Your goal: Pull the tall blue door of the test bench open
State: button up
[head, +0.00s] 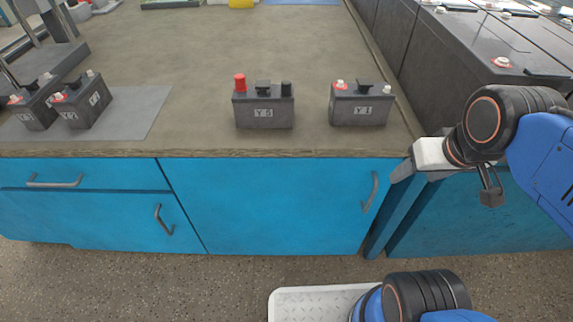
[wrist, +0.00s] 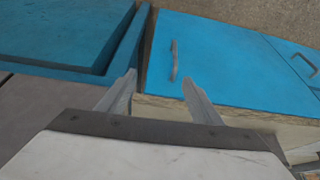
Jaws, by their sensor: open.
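The tall blue door (head: 275,205) of the test bench is shut, under the worktop's front edge. It also fills the upper right of the wrist view (wrist: 225,65). Its grey bar handle (head: 370,192) stands upright near the door's right edge. In the wrist view the handle (wrist: 174,60) lies just beyond the fingertips, a little right of the middle of the gap. My gripper (head: 403,172) is open and empty, right of the handle and apart from it, near the worktop's front right corner. In the wrist view both fingers of my gripper (wrist: 159,80) show.
A blue drawer (head: 100,172) and a smaller blue door (head: 130,215) are at the left. Batteries Y5 (head: 263,110) and Y1 (head: 360,108) stand near the worktop's front edge. Another blue bench front (head: 470,220) stands at the right.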

aim_at(252, 206)
jog(key=k+z, duration=0.3)
jog(key=k, duration=0.15)
jog(key=k+l+z, duration=0.3)
jog(key=k+j, duration=0.05)
jog(key=k, duration=0.1)
